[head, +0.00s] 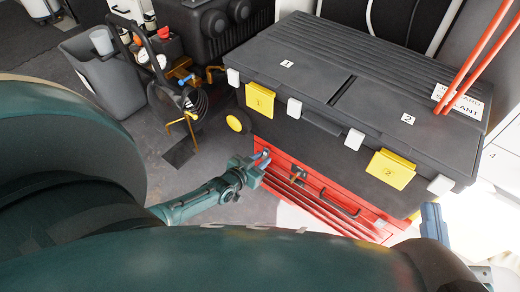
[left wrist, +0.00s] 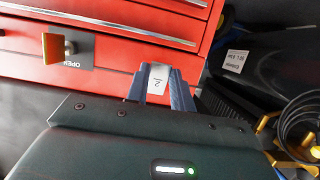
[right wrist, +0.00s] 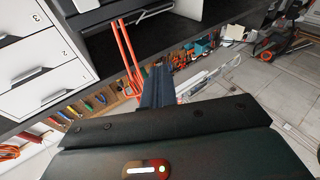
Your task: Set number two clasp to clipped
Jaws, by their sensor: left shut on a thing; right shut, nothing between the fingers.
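The number two clasp (head: 391,169) is a yellow plate marked 2 on the front of the black toolbox (head: 330,65), below lid 2, in the head view. I cannot tell whether it is clipped. A yellow clasp marked 1 (head: 260,100) is on the left. My left gripper (head: 262,162) is low by the left side of the red drawer chest (head: 325,195), away from both clasps. My right gripper (head: 433,222) is shut and empty, below and right of the number two clasp.
Two red rods (head: 480,55) lean at the right of the toolbox lid. A grey bin (head: 105,80) and other gear stand at the left. In the left wrist view, an orange latch (left wrist: 53,48) sits on the red chest. White drawers (right wrist: 35,60) show in the right wrist view.

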